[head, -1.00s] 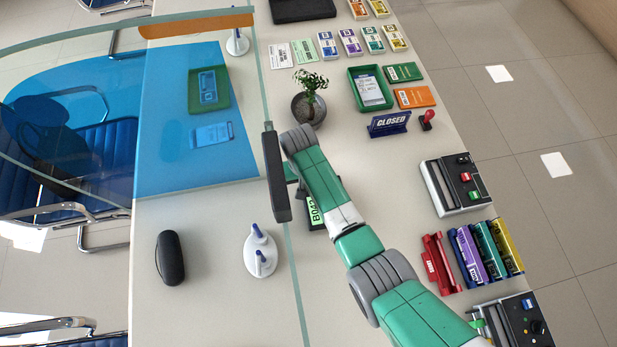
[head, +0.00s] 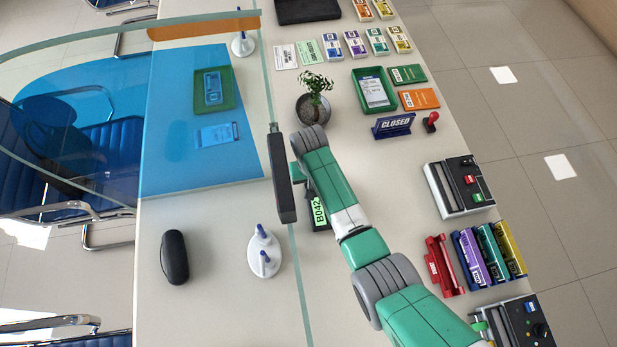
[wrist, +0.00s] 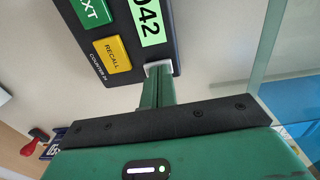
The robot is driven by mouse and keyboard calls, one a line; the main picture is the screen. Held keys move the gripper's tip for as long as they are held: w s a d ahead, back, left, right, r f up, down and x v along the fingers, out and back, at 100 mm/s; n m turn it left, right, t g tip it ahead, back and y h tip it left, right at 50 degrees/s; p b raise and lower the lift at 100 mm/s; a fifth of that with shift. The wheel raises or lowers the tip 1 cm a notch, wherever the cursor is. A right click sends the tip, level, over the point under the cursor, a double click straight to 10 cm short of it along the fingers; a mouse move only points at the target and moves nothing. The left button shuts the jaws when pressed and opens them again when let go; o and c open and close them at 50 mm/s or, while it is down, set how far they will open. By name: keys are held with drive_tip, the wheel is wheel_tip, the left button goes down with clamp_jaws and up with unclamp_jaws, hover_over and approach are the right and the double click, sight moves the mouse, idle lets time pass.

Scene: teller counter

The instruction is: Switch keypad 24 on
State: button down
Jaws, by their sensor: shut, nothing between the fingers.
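The keypad (wrist: 125,45) is a dark panel with a lit green display reading 042, a green NEXT button (wrist: 90,10) and a yellow RECALL button (wrist: 112,54). My gripper (wrist: 158,70) is shut and empty. Its green fingertips are at the keypad's lower edge, by a small pale piece, right of RECALL. I cannot tell whether they touch it.
A glass screen (head: 297,260) runs along the counter close to my gripper. A potted plant (head: 313,105) stands beyond it. A CLOSED sign (head: 393,125) and a red stamp (head: 431,122) are to the right. A white pen stand (head: 264,255) is left of the glass.

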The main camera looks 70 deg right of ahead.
drive_tip(key=shift+s+d+r+p, duration=0.15)
drive_tip(key=shift+s+r, duration=0.15)
drive_tip(key=shift+r, duration=0.15)
drive_tip(key=shift+s+d+r+p, duration=0.15)
drive_tip(key=shift+s+r, duration=0.1)
drive_tip(key=shift+r, duration=0.2)
wheel_tip(320, 180, up, 6)
drive_tip(key=w+a+p, duration=0.1)
drive_tip(key=shift+w, duration=0.3)
